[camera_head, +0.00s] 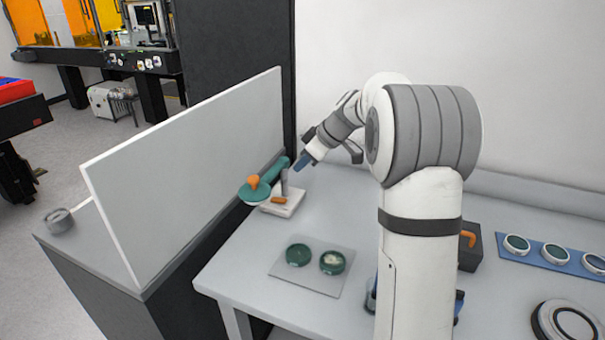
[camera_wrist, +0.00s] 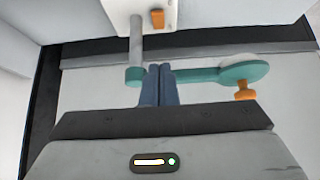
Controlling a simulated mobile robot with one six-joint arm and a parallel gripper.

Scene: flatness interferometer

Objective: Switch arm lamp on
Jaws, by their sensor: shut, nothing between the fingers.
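The arm lamp stands at the back left of the table in the head view, with a white base (camera_head: 287,207), a grey post (camera_head: 285,181) and a teal arm ending in a round teal head (camera_head: 255,193). An orange knob (camera_head: 253,182) sits on the head, and an orange switch (camera_head: 278,200) is on the base. In the wrist view the lamp head (camera_wrist: 245,70), its knob (camera_wrist: 244,92) and the base switch (camera_wrist: 157,18) also show. My gripper (camera_head: 299,167) is shut and empty, close to the lamp's post. Its blue fingers (camera_wrist: 160,70) overlap the teal arm in the wrist view; contact cannot be told.
A pale upright panel (camera_head: 190,170) stands left of the lamp. A grey mat (camera_head: 312,268) with two round teal-rimmed pieces lies in front. A blue strip (camera_head: 555,254) with round pieces and a dark-rimmed ring (camera_head: 567,322) are at the right. Table between mat and lamp is clear.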

